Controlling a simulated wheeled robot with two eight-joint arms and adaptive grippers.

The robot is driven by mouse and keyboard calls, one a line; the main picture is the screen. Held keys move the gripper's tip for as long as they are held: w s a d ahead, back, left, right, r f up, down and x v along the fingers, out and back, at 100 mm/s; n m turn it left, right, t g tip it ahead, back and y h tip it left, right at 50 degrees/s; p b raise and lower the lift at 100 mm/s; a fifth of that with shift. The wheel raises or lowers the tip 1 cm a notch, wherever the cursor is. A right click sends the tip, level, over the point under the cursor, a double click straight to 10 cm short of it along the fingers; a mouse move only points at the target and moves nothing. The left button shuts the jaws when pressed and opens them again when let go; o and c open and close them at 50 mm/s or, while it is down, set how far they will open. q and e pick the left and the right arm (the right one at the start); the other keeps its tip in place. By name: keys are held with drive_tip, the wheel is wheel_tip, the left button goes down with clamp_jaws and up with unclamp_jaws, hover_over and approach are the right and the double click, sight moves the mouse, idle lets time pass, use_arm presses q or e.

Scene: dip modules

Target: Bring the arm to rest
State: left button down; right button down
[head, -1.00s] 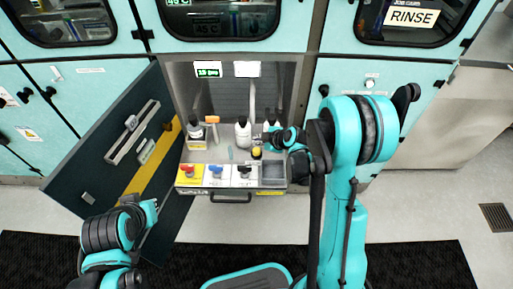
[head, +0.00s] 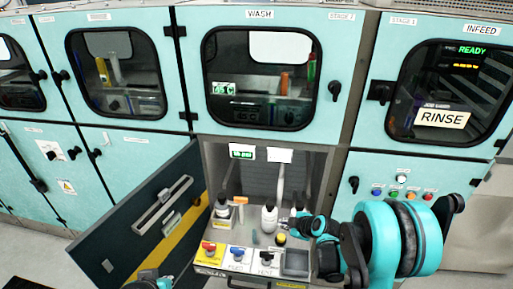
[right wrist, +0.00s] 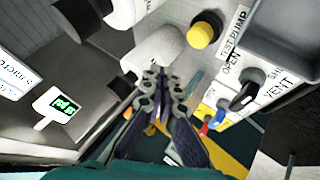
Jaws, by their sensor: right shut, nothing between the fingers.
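My right gripper (head: 300,227) is over the open equipment bay, just right of the white bottle (head: 269,219) in the head view. Its fingers are shut with nothing between them; they show in the right wrist view (right wrist: 157,77). There the tips overlap a white rounded bottle (right wrist: 153,48) in the picture; I cannot tell whether they touch it. A yellow-capped button (right wrist: 203,33) sits beyond them. Only a small teal piece of my left arm shows at the bottom edge of the head view, and its gripper is not visible.
A panel with red, blue and black valve knobs (head: 238,255) fronts the bay, with an empty grey bin (head: 295,262) at its right. The dark door (head: 140,225) stands open at left. More bottles (head: 222,208) stand in the bay. Teal cabinets (head: 265,85) rise behind.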

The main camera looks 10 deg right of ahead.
drive_tip(key=s+a+r+m+h, duration=0.1)
drive_tip(key=s+r+m+h, duration=0.1)
drive_tip(key=s+r+m, duration=0.75)
drive_tip(key=s+r+m+h, duration=0.1)
drive_tip(key=s+r+m, duration=0.1)
drive_tip(key=s, duration=0.5)
drive_tip(key=s+r+m+g+h, duration=0.1)
drive_tip(key=s+r+m, duration=0.1)
drive_tip(key=s, duration=0.6)
drive_tip(key=shift+s+d+r+m, duration=0.35)
drive_tip(key=shift+d+r, duration=0.1)
drive_tip(key=shift+r, duration=0.25)
idle(2.9)
drive_tip(key=w+a+f+n+y+p, duration=0.15)
drive_tip(key=w+n, duration=0.55)
drive_tip(key=w, duration=0.8)
drive_tip(key=w+d+f+n+t+y, duration=0.1)
drive_tip(key=w+f+n+y, duration=0.1)
drive_tip(key=w+f+n, duration=0.5)
drive_tip(key=shift+w+d+f+p, duration=0.3)
drive_tip(key=shift+w+f+p, duration=0.15)
drive_tip(key=shift+w+f, duration=1)
